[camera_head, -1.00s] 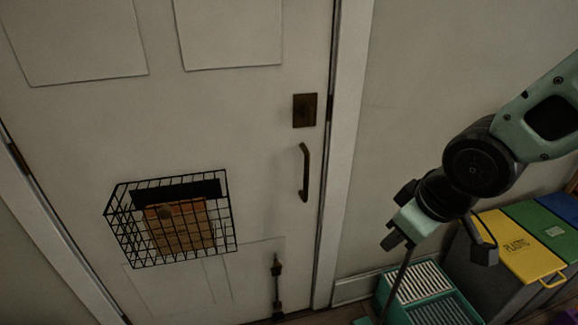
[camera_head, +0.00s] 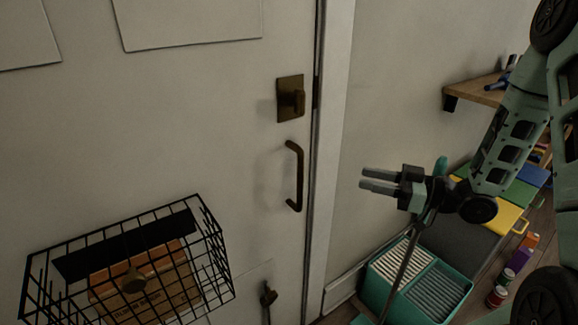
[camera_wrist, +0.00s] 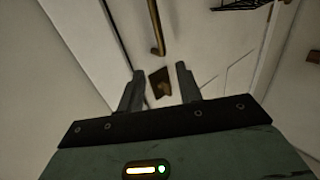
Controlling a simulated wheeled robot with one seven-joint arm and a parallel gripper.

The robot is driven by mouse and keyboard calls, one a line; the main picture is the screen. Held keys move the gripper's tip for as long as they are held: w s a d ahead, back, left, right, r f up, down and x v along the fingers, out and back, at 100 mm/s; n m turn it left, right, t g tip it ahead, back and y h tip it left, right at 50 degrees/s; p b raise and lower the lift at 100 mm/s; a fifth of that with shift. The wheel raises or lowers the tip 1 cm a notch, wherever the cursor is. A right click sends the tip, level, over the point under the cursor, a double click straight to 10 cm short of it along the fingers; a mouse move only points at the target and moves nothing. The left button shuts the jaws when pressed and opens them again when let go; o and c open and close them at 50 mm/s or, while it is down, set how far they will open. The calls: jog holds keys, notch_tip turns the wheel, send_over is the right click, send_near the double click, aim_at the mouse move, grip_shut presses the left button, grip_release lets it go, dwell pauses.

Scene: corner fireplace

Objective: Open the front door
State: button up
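The white front door (camera_head: 150,130) fills the left of the head view and looks shut in its frame. A dark bronze bar handle (camera_head: 297,176) stands upright near its right edge, below a bronze lock plate with a thumb-turn (camera_head: 291,98). My gripper (camera_head: 366,179) is to the right of the handle, apart from it, with its fingers pointing left toward the door. In the wrist view my gripper (camera_wrist: 158,80) has its two fingers apart with nothing held between them. The lock plate (camera_wrist: 159,82) shows beyond the fingertips, and the bar handle (camera_wrist: 157,28) is above it.
A black wire basket (camera_head: 215,262) holding a box hangs on the door at lower left. A dark latch (camera_head: 268,296) is low on the door. A teal bin (camera_head: 440,290), coloured recycling bins (camera_head: 497,217) and a wooden shelf (camera_head: 475,92) stand at right.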

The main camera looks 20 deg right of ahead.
aim_at(300, 165)
jog(key=p+x, duration=0.2)
jog(key=x, duration=1.5)
jog(key=shift+r, duration=0.1)
grip_shut()
